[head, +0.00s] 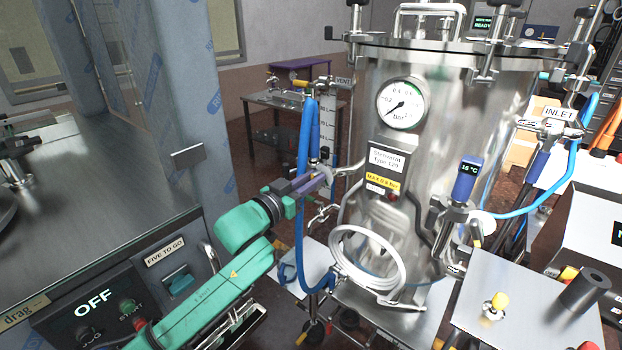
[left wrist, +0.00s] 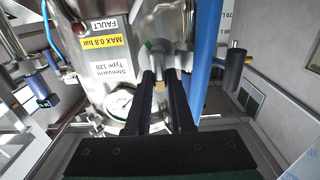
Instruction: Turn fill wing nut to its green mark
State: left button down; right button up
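My left gripper (head: 322,176) reaches from the lower left to a metal fitting on the left side of the steel tank (head: 450,130). In the left wrist view its two dark fingers (left wrist: 161,76) stand a small gap apart, with their tips at a grey fitting (left wrist: 160,50) on the tank. A small brass-coloured piece (left wrist: 160,87) shows between the fingers. The wing nut's outline is not clear at the tips, so I cannot tell whether they grip it. A small greenish spot shows on the fitting, but I cannot tell if it is the mark. My right gripper is not in view.
A blue hose (head: 305,140) hangs close beside my left gripper. A pressure gauge (head: 402,104) and a coiled white hose (head: 370,260) are on the tank front. A metal machine (head: 100,185) with an OFF panel stands left. A steel side table (head: 525,300) is at lower right.

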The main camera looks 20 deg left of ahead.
pick_arm(q)
jog(key=shift+m, duration=0.4)
jog(key=m, duration=1)
jog(key=d+f+m, duration=0.1)
jog(key=m, duration=0.4)
jog(key=shift+s+p, duration=0.25)
jog(key=shift+p, duration=0.1)
jog(key=m, duration=0.4)
jog(key=shift+f, duration=0.25)
jog(key=m, duration=0.3)
jog(key=shift+f+m, duration=0.2)
jog(key=shift+m, duration=0.1)
jog(key=m, duration=0.6)
jog(key=shift+w+a+f, duration=0.15)
jog(key=shift+a+f, duration=0.05)
jog(key=shift+f, duration=0.05)
jog(key=shift+m, duration=0.3)
